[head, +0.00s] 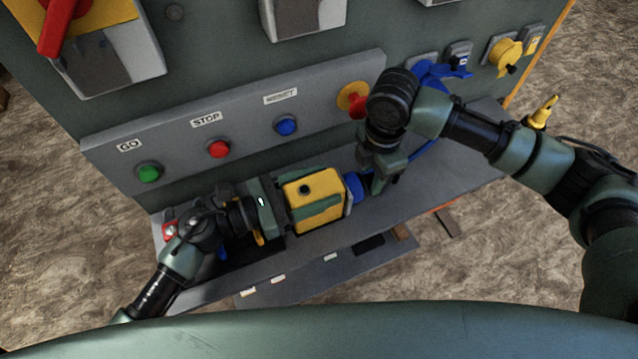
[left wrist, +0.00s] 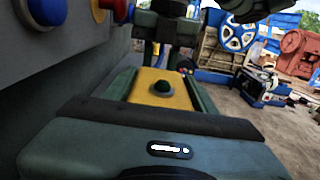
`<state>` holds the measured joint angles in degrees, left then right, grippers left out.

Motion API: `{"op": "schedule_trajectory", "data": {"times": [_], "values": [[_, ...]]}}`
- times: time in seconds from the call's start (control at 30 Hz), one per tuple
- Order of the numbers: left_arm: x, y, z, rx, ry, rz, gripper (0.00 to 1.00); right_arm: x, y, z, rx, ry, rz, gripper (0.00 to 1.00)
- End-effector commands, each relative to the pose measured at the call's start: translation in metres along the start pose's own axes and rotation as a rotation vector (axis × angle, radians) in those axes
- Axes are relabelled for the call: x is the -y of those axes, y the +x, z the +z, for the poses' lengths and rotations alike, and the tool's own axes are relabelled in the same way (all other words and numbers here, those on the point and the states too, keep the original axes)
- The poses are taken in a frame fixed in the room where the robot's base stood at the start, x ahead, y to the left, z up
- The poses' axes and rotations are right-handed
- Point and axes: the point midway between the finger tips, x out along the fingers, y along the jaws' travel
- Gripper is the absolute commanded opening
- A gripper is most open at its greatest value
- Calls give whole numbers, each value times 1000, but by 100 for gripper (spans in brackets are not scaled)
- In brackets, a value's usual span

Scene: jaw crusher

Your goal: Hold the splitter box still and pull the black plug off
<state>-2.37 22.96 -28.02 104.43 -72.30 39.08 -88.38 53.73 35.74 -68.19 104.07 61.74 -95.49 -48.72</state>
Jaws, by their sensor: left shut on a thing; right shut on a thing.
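The splitter box (head: 313,188), yellow on top with a dark round knob, lies on the grey shelf. It also shows in the left wrist view (left wrist: 160,88). My left gripper (head: 300,203) is shut on it from the left, with a green finger along each side. A blue socket or collar (head: 353,187) sticks out of the box's right end. My right gripper (head: 376,180) comes down just beyond this blue part and is shut on the plug there. The plug is mostly hidden by the fingers, and I cannot make out its black body.
Green (head: 149,173), red (head: 219,149) and blue (head: 286,125) buttons and a red-and-yellow switch (head: 352,99) sit on the panel behind. A blue cable (head: 425,147) runs near my right gripper. A red-and-white part (head: 170,230) lies left. The grey shelf (head: 440,178) has room at right.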

Motion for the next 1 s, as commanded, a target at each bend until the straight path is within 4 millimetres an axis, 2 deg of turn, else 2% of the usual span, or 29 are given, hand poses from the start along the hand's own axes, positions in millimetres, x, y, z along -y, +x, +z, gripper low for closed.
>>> {"op": "schedule_trajectory", "data": {"times": [1.0], "values": [[0,0,0,-1,0,1,0,0,0,12,1,2,0,0]]}}
